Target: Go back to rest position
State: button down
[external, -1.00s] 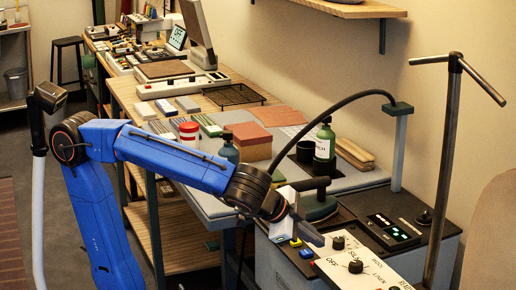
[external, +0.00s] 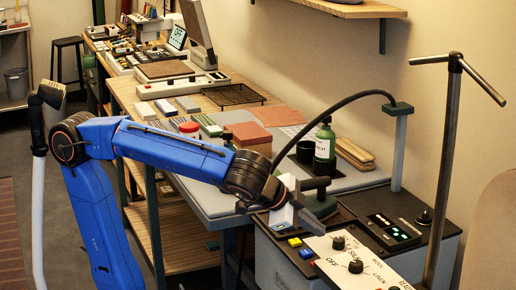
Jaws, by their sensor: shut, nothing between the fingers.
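My gripper (external: 322,207) is at the end of my blue arm, in the middle right of the external view. It is shut and empty. It hangs above the near end of the grey worktop, close to the iron-like tool (external: 318,186) and above the control panel (external: 352,262) with its dark knobs. Part of the iron's base is hidden behind my gripper. I cannot tell the exact gap between my gripper and these things.
A green bottle (external: 325,145), a reddish box (external: 248,133) and a red-lidded jar (external: 189,128) stand on the worktop behind my arm. A metal T-shaped post (external: 445,160) rises at the right. Yellow and blue buttons (external: 295,242) sit below my gripper. Open floor lies at the left.

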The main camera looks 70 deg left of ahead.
jog(key=shift+n+g, duration=0.7)
jog(key=a+f, duration=0.1)
jog(key=a, duration=0.2)
jog(key=s+a+f, duration=0.1)
jog(key=a, duration=0.2)
jog(key=a+f, duration=0.1)
jog(key=a, duration=0.2)
jog(key=shift+s+f, duration=0.3)
jog(key=shift+f, duration=0.1)
jog(key=s+a+f+n+g+h, duration=0.1)
jog(key=s+a+f+n+g, duration=0.2)
jog(key=s+a+f, duration=1.2)
notch_tip(320, 180, down, 3)
jog(key=s+n, duration=0.2)
jog(key=n, duration=0.1)
jog(key=shift+s+a, duration=0.2)
jog(key=shift+a, duration=0.1)
dwell(0.9)
